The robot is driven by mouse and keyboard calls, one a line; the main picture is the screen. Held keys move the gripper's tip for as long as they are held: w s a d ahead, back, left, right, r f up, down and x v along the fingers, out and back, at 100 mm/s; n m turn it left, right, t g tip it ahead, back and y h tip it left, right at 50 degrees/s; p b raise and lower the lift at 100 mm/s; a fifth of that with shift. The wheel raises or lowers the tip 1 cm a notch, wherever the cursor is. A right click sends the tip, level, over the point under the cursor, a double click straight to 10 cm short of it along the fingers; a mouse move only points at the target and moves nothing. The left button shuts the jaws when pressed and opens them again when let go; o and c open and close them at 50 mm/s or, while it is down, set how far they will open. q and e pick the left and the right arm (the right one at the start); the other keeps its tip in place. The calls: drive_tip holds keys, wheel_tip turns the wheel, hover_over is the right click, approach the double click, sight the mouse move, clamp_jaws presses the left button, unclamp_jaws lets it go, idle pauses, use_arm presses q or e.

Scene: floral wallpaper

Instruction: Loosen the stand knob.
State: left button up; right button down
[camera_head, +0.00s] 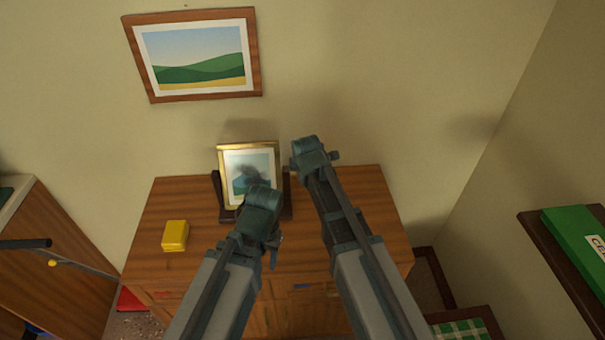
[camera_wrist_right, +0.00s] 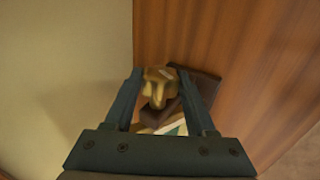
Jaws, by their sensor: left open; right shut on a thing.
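The stand knob (camera_wrist_right: 158,84) is brass-coloured and lies between the two fingers of my right gripper (camera_wrist_right: 158,92), which is shut on it. Part of the dark wooden stand (camera_wrist_right: 203,86) shows beside the knob. In the head view the stand (camera_head: 286,207) holds a gold-rimmed picture frame (camera_head: 249,146) on the cabinet, and my right gripper (camera_head: 312,157) is at its right side, hiding the knob. My left gripper (camera_head: 261,195) is open in front of the frame's lower part. Its fingertips are largely hidden by the wrist.
The wooden cabinet top (camera_head: 190,200) bears a yellow box (camera_head: 175,236) at left; the space around that box is clear. A landscape picture (camera_head: 193,55) hangs on the wall above. A shelf at right holds a green box (camera_head: 575,240).

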drive_tip(key=shift+s, duration=0.1)
drive_tip(key=shift+c, duration=1.1)
unclamp_jaws()
drive_tip(key=p+v, duration=1.2)
drive_tip(key=v, duration=0.1)
drive_tip(key=shift+s+r, duration=0.15)
drive_tip(key=shift+r, duration=0.2)
